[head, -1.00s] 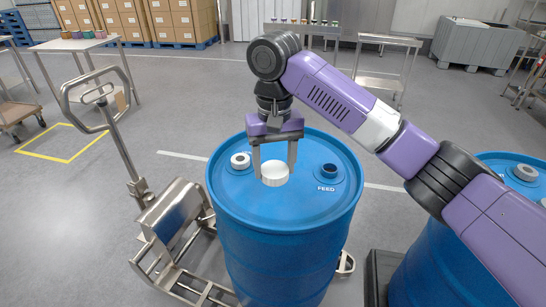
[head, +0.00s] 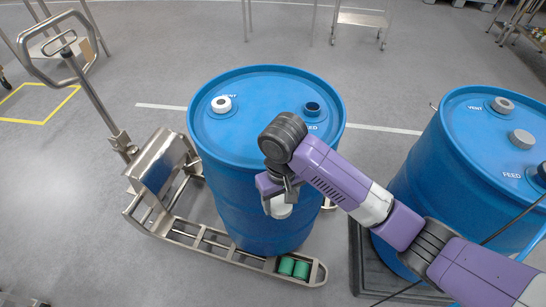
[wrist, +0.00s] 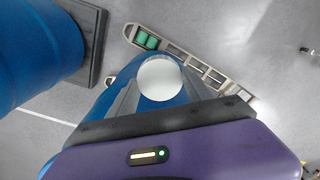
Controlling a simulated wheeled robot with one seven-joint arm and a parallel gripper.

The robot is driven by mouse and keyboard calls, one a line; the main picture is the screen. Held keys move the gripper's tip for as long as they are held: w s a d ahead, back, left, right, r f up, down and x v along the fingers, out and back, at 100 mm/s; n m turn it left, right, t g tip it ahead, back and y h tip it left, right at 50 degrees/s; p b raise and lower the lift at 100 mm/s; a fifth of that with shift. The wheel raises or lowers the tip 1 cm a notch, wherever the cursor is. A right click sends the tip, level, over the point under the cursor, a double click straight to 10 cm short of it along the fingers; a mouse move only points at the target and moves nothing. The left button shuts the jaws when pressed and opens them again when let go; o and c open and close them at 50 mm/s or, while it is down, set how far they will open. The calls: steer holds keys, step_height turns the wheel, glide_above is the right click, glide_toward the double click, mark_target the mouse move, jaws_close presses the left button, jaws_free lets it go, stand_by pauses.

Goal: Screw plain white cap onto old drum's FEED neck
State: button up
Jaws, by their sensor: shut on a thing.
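My gripper (head: 278,205) is shut on a plain white cap (head: 281,209), which also fills the middle of the wrist view (wrist: 160,80). It holds the cap in front of the near side of the left blue drum (head: 225,205), below the rim. On that drum's top, the FEED neck (head: 313,108) is open and dark, at the right; my arm partly covers its label. A white cap sits on its VENT neck (head: 221,104). A second blue drum (head: 425,160) stands at the right, with VENT and FEED labels. No label shows which drum is old.
The left drum stands on a steel pallet truck (head: 155,215) with green rollers (head: 293,267) at its fork end. The right drum stands on a dark platform (head: 365,265); a grey cap-like piece (head: 521,139) lies on its top. A thin dark cable runs beside it.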

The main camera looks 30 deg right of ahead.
steer(key=shift+s+a+f, duration=0.15)
steer(key=shift+s+f, duration=0.2)
steer(key=shift+f, duration=0.55)
steer(key=shift+s+a+f, duration=0.15)
steer(key=shift+s+f, duration=0.2)
steer(key=shift+f, duration=0.55)
steer(key=shift+s+a+f, duration=0.15)
steer(key=shift+s+f, duration=0.2)
steer(key=shift+f, duration=0.55)
steer(key=shift+s+f, duration=0.1)
steer(key=shift+s, duration=0.05)
